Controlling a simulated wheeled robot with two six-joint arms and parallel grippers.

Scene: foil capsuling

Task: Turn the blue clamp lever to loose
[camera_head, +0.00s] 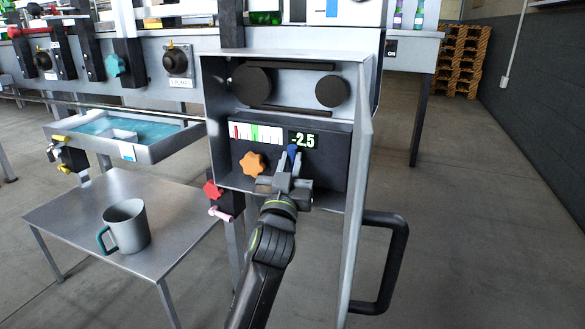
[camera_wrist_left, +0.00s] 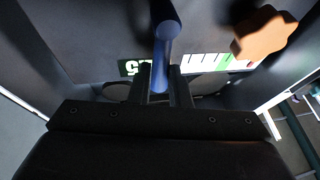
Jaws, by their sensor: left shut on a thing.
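The blue clamp lever (camera_head: 292,153) is on the dark panel inside the open grey cabinet, just below the display reading -2.5. In the head view only its upper part shows above my gripper. My left gripper (camera_head: 292,172) is at the panel, shut on the lever. In the left wrist view the blue lever (camera_wrist_left: 162,50) runs between the two dark fingers (camera_wrist_left: 160,85) of the gripper. My right gripper is in neither view.
An orange star knob (camera_head: 252,164) sits just left of the lever. The cabinet's open door (camera_head: 357,200) with a black handle (camera_head: 398,265) stands on the right. A red knob (camera_head: 212,190) is at lower left. A metal table (camera_head: 75,215) holds a grey mug (camera_head: 127,226).

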